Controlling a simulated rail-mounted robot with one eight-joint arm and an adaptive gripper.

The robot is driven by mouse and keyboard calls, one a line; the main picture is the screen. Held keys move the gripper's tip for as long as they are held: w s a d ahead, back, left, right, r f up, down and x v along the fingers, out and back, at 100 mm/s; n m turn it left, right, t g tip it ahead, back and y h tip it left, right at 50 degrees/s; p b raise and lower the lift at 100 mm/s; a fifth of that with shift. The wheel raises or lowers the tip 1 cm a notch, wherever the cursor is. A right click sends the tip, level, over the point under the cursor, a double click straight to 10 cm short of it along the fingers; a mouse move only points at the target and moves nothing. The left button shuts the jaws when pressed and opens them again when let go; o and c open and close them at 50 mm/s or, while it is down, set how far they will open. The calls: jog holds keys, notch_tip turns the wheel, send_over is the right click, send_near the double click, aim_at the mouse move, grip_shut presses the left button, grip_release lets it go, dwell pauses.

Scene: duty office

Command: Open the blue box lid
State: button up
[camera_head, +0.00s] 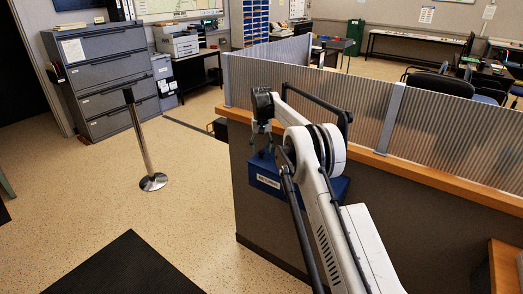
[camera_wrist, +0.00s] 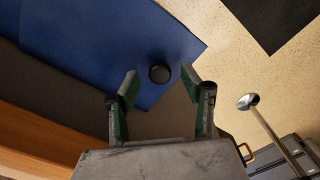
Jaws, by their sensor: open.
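The blue box (camera_head: 265,180) with a white label is at the side of the grey counter, partly hidden behind my arm. Its blue surface (camera_wrist: 95,40) fills the upper left of the wrist view. A round black knob (camera_wrist: 160,73) shows near its edge. My gripper (camera_head: 263,150) points down above the box. In the wrist view my gripper (camera_wrist: 160,79) is open, with one finger on each side of the knob in the picture. I cannot tell how far the fingertips are from the knob. The lid looks shut.
A counter with an orange wooden top (camera_head: 440,180) and ribbed translucent panels (camera_head: 440,125) stands beside the box. A metal post (camera_head: 143,140) stands on the floor to the left, before a grey filing cabinet (camera_head: 100,75). A black mat (camera_head: 130,268) lies on the open speckled floor.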

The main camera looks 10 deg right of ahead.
jog(key=shift+f, duration=0.6)
grip_shut()
